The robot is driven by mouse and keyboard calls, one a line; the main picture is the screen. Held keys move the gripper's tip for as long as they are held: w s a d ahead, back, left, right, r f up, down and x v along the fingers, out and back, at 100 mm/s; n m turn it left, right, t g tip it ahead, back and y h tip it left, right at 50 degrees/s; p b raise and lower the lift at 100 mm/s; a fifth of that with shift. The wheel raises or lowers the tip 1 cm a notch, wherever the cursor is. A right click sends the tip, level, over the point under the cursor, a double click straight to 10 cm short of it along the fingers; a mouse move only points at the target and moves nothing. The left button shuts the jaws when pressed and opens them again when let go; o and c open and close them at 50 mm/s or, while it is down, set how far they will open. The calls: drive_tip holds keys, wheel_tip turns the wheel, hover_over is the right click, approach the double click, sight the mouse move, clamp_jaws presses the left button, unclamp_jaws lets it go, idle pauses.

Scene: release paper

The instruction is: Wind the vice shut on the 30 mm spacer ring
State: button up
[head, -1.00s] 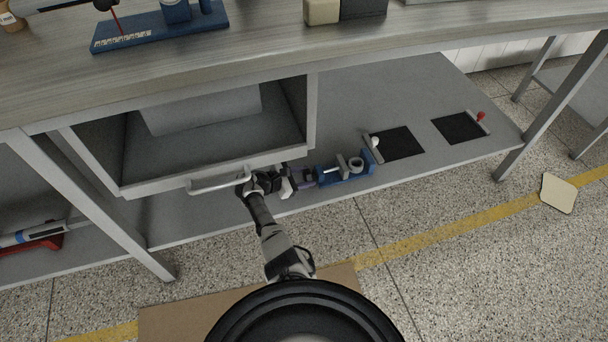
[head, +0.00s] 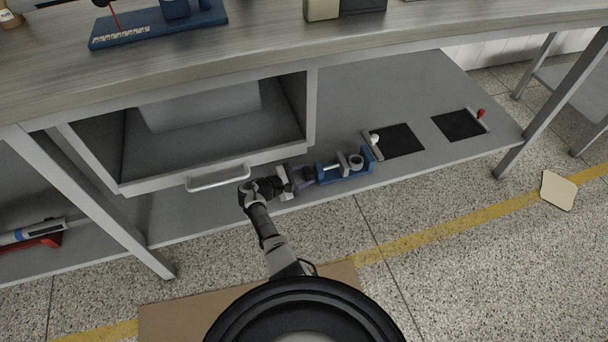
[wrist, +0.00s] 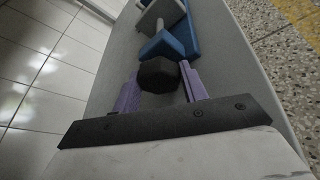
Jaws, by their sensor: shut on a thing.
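The blue vice (head: 345,177) sits on the lower shelf, its grey moving jaw (head: 342,162) left of the pale spacer ring (head: 356,161). The ring is small here, and I cannot tell whether the jaw touches it. My gripper (head: 304,174) is at the vice's left end. In the wrist view, its purple fingers (wrist: 158,88) are shut on the black faceted knob (wrist: 158,75), one on each side. Beyond the knob are the blue end plate (wrist: 162,46), the screw rod and the grey jaw (wrist: 160,14). The ring is not distinguishable in the wrist view.
An open drawer with a silver handle (head: 217,178) hangs above and left of my gripper. Right of the vice are two black pads (head: 397,141) (head: 458,125), one with a white knob and one with a red knob. The shelf's front edge (head: 420,165) is close.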

drive_tip(key=o, duration=1)
drive_tip(key=shift+c, duration=0.2)
drive_tip(key=shift+s+a, duration=0.1)
drive_tip(key=shift+a, duration=0.05)
